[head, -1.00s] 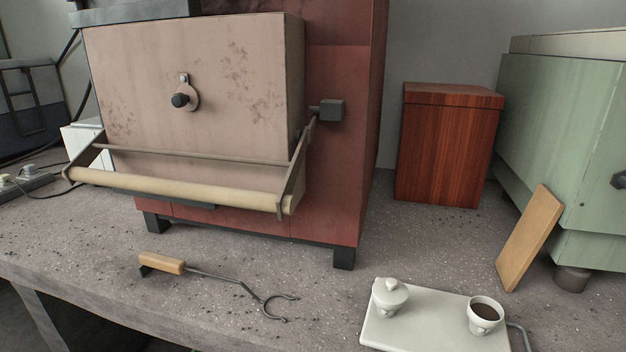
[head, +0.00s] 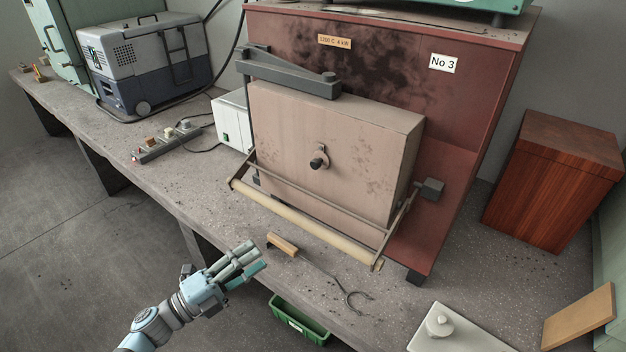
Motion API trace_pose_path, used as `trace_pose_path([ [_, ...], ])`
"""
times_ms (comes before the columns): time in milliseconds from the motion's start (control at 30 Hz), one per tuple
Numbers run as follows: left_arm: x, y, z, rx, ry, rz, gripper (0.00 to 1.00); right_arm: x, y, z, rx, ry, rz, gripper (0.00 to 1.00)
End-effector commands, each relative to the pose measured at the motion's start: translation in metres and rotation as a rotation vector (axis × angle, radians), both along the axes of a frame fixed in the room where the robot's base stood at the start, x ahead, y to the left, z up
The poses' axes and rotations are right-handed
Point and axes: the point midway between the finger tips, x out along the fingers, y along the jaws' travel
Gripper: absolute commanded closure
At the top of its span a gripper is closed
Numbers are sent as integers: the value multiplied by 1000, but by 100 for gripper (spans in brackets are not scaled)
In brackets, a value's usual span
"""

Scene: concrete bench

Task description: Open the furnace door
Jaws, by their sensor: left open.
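The furnace (head: 465,107) is a large dark red box on the bench, marked "No 3". Its door (head: 295,125) is a thick beige block covering the front, with a round peephole cover (head: 319,160) in the middle. A long pale handle bar (head: 300,223) runs across below the door, held by side arms. My left gripper (head: 250,262) is open and empty, in front of the bench edge, lower left of the handle bar and apart from it. My right gripper is not in view.
Tongs (head: 322,270) with a wooden grip lie on the bench below the handle. A white tray (head: 470,335) with a lidded pot (head: 438,322) is at lower right, near a leaning board (head: 580,318). A green bin (head: 299,322) sits below the bench edge. A power strip (head: 165,142) lies left.

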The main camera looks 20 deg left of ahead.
Motion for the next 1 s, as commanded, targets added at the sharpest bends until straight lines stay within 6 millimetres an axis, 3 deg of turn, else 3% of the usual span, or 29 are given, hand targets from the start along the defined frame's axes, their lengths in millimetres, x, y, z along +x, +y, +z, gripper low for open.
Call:
trace_pose_path([
  [33,-4,-4,20,31,-33,-45,58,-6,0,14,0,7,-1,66],
  [200,-1,-20,25,62,-75,-100,58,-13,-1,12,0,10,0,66],
  [600,71,-91,43,56,-71,-98,58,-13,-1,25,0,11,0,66],
  [800,88,-108,46,58,-70,-97,58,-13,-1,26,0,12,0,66],
  [1000,90,-110,45,58,-68,-97,58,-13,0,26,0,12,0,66],
])
